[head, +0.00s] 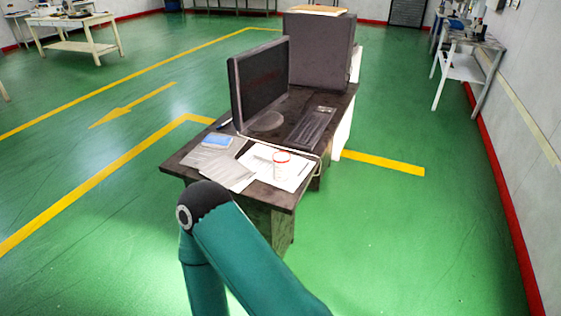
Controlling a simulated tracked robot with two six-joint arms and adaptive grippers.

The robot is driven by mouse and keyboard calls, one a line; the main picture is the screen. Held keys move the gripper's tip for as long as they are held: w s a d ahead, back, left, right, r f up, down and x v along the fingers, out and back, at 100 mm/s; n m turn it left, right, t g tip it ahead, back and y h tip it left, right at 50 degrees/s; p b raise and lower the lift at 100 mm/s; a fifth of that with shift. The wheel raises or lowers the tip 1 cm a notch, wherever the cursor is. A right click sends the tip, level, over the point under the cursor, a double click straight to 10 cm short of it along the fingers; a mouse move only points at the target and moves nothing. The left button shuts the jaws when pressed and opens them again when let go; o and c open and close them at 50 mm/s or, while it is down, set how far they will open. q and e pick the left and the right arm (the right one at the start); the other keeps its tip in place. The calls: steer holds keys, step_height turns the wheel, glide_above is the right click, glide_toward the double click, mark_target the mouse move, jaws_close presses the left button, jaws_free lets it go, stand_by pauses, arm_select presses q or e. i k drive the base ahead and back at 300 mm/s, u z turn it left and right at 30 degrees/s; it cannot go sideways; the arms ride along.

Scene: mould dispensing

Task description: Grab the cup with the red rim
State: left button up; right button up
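A small, pale cup with a red rim (281,164) stands upright on white papers near the front right part of the dark desk (178,164). It is small in the head view, and its contents cannot be made out. A teal arm of mine with a black joint rises from the bottom middle of the head view, in front of the desk. No gripper shows in this view, so neither gripper's hold can be seen.
A monitor (260,82) stands behind the cup, with a keyboard (312,127) to its right. Papers (218,167) and a blue item (217,141) lie left of the cup. A grey cabinet (318,52) stands behind. Green floor (400,240) right of the desk is clear.

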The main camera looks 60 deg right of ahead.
mark_target(282, 159)
steer(key=z, duration=0.5)
steer(key=i, duration=1.1)
steer(key=z, duration=1.05)
steer(key=i, duration=0.35)
steer(key=z, duration=0.2)
steer(key=k, duration=0.85)
steer(key=z, duration=0.2)
steer(key=i, duration=0.85)
steer(key=u, duration=0.1)
